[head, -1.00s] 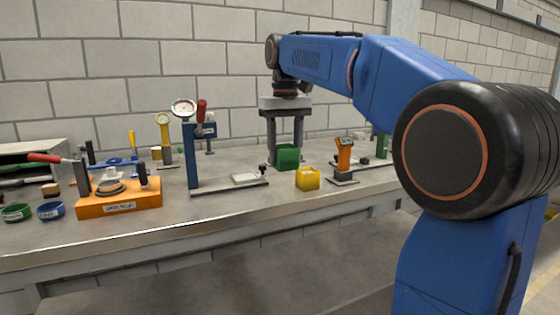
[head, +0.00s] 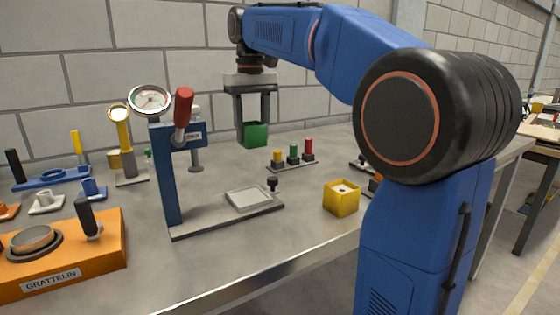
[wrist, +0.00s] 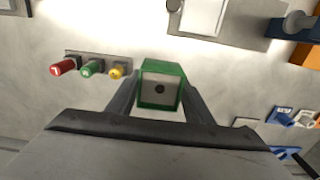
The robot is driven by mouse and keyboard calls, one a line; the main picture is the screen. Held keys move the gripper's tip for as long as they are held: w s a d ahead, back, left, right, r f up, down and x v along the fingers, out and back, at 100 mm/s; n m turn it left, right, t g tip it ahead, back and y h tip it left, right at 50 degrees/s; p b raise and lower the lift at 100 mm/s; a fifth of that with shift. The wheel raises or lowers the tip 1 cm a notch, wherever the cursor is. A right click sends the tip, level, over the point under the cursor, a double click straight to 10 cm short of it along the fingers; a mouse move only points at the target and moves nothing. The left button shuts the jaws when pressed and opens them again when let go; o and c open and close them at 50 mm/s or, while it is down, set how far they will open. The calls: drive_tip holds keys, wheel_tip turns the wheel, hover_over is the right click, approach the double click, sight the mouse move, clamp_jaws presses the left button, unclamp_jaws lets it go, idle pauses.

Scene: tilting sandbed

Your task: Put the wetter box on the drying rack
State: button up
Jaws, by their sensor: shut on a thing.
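My gripper (head: 252,120) points straight down with its two fingers shut on a green box (head: 255,135). The box appears to hang above the far part of the bench, but the gap beneath it is hard to judge. In the wrist view the green box (wrist: 161,69) sits between the fingers, open side toward the camera, with a grey inside and a dark spot. A yellow box (head: 341,200) with a pale inside stands on the bench near the front edge, apart from the gripper. I cannot make out a drying rack in these views.
A blue press with a dial gauge (head: 150,99) and red handle stands left of the gripper. A strip with yellow, green and red pegs (head: 292,156) lies right of the green box. An orange Grattelin device (head: 80,262) is at the front left.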

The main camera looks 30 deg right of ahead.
drive_tip(key=shift+w+f, duration=0.1)
drive_tip(key=shift+f, duration=4.85)
drive_tip(key=shift+f, duration=0.1)
drive_tip(key=o, duration=1.2)
